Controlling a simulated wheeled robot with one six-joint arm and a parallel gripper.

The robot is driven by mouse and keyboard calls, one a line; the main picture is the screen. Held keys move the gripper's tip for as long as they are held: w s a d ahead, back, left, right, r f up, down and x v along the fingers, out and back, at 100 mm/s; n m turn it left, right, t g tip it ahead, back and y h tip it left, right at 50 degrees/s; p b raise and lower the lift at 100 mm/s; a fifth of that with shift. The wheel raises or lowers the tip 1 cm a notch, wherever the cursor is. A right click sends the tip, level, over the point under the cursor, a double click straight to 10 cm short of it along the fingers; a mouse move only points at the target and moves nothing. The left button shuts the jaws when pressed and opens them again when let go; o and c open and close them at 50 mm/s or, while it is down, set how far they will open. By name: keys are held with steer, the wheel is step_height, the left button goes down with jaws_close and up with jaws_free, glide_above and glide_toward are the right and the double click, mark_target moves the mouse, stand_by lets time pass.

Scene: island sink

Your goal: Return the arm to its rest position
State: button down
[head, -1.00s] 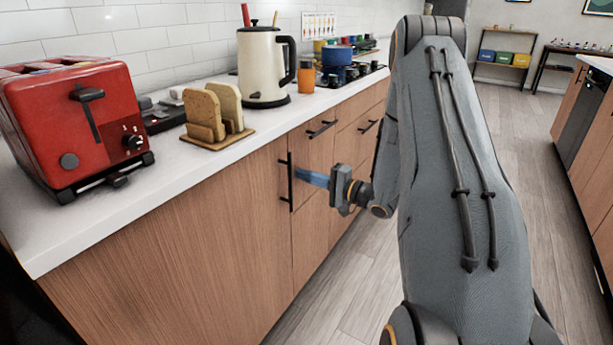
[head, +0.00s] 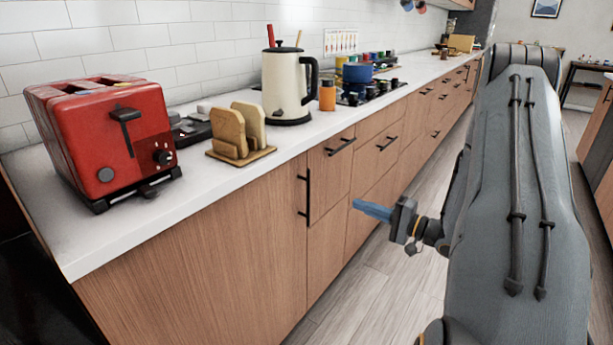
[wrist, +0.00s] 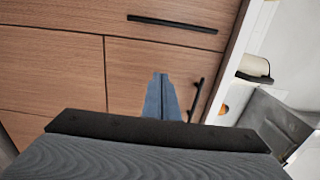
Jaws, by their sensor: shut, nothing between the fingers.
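My gripper (head: 372,210) is in the middle of the head view, with its blue fingers pointing left toward the wooden cabinet fronts. The fingers are shut together with nothing between them. They appear apart from the cabinet, to the right of the tall door's black handle (head: 308,197). In the wrist view the fingers (wrist: 162,98) point at the wooden drawer and door fronts, beside a black handle (wrist: 195,100). My grey arm fills the right side of the head view and hides part of the floor and the room behind.
A red toaster (head: 90,145), a bread rack (head: 232,135), a cream kettle (head: 285,85), an orange bottle (head: 327,96) and a blue pot (head: 357,74) stand on the white counter (head: 190,178). Wooden floor (head: 365,300) is clear beside the cabinets. Another cabinet (head: 600,130) stands at far right.

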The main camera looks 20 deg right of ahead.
steer(key=w+a+r+n+g+h+p, duration=0.4)
steer(key=a+r+n+g+h+p, duration=0.15)
steer(key=r+h, duration=0.3)
steer(key=s+a+r+n+g+p, duration=0.2)
steer(key=s+a, duration=0.3)
steer(key=s, duration=0.5)
steer(key=s+a+r+n+g+h+p, duration=0.1)
steer(key=s+a+r+g, duration=0.3)
steer(key=s, duration=0.6)
steer(key=s+a+r+n+g+p, duration=0.2)
steer(key=s+a, duration=0.5)
steer(key=s, duration=0.4)
steer(key=shift+a+r+n+g+p, duration=0.2)
steer(key=shift+r+n+g+p, duration=0.2)
steer(key=shift+g, duration=0.35)
steer(key=shift+s+h, duration=0.1)
steer(key=shift+h, duration=0.15)
